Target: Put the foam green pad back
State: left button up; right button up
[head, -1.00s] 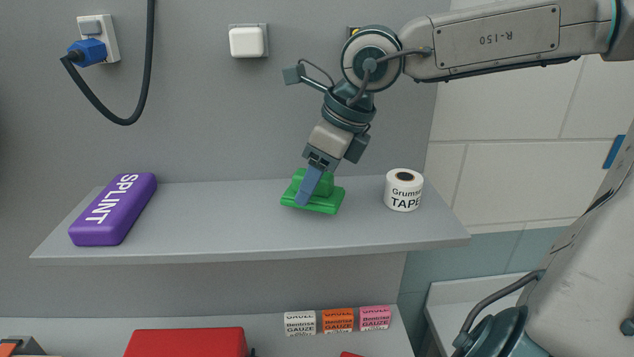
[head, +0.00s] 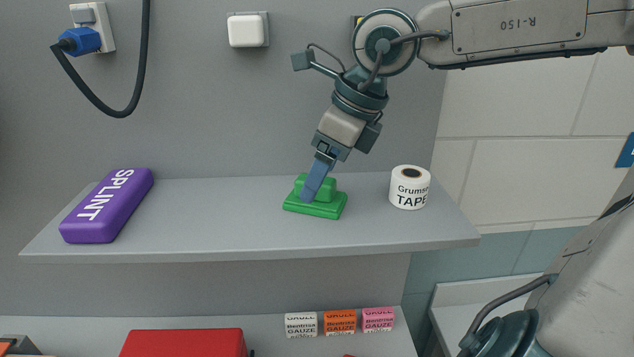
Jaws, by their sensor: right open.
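The foam green pad (head: 328,209) is a green block with a raised, narrower top part. It rests on the grey upper shelf (head: 220,222), between the purple splint pack and the roll of tape. My right gripper (head: 313,190) reaches down to it from the upper right, with its blue-grey fingers at the pad's raised part. The jaws are open. The near finger covers part of the pad, and the far finger is hidden. My left gripper is not in view.
The purple splint pack (head: 108,206) lies at the shelf's left. A white tape roll (head: 409,188) stands right of the pad, near the gripper. Below are several gauze packs (head: 340,322) and a red case (head: 184,343). A cable (head: 141,70) hangs at the upper left wall.

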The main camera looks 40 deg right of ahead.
jog(key=b+v, duration=0.1)
jog(key=v, duration=0.8)
jog(key=shift+s+r, duration=0.15)
jog(key=shift+r, duration=0.1)
jog(key=shift+a, duration=0.15)
